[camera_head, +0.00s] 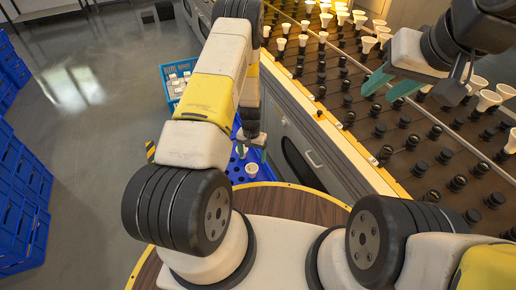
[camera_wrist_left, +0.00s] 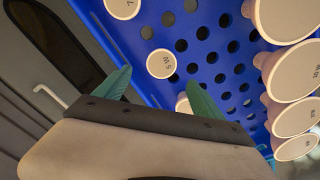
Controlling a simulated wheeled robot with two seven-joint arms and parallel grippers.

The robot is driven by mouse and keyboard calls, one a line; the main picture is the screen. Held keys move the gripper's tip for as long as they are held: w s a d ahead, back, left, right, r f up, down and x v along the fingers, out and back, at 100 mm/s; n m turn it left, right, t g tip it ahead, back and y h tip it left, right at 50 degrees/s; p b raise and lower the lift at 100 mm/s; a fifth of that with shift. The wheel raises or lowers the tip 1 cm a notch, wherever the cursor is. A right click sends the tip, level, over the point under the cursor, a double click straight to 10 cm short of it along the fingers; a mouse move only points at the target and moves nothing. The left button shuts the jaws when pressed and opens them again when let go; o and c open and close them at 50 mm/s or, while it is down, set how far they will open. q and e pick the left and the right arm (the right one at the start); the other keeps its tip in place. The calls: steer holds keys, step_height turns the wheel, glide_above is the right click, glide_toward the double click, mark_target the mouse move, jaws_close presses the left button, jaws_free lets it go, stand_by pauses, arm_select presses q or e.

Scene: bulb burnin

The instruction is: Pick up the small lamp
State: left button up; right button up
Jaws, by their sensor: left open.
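Several white lamps stand in a blue perforated crate (camera_wrist_left: 215,20). In the left wrist view, a small lamp (camera_wrist_left: 161,64) with a round marked face sits just beyond my left gripper (camera_wrist_left: 158,80). Its teal fingers are apart with nothing visibly held. Another pale lamp (camera_wrist_left: 183,103) is partly hidden behind the gripper body. In the head view, my left gripper (camera_head: 243,146) is low over the crate, near a white lamp (camera_head: 251,170); my arm hides part of the crate. My right gripper (camera_head: 391,87) is open and empty above the socket rack.
Larger lamps (camera_wrist_left: 296,70) crowd the right of the left wrist view. A rack (camera_head: 350,95) of black sockets, some with white lamps, runs beside a grey cabinet (camera_head: 300,140). A light-blue crate (camera_head: 167,78) stands behind my left arm. Blue crates (camera_head: 22,190) are stacked at left.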

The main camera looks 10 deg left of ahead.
mark_target(252, 168)
arm_select(q)
steer(key=f, duration=0.8)
steer(key=shift+s+a+f, duration=0.1)
steer(key=shift+s+f, duration=0.1)
steer(key=shift+f, duration=0.15)
steer(key=c, duration=1.5)
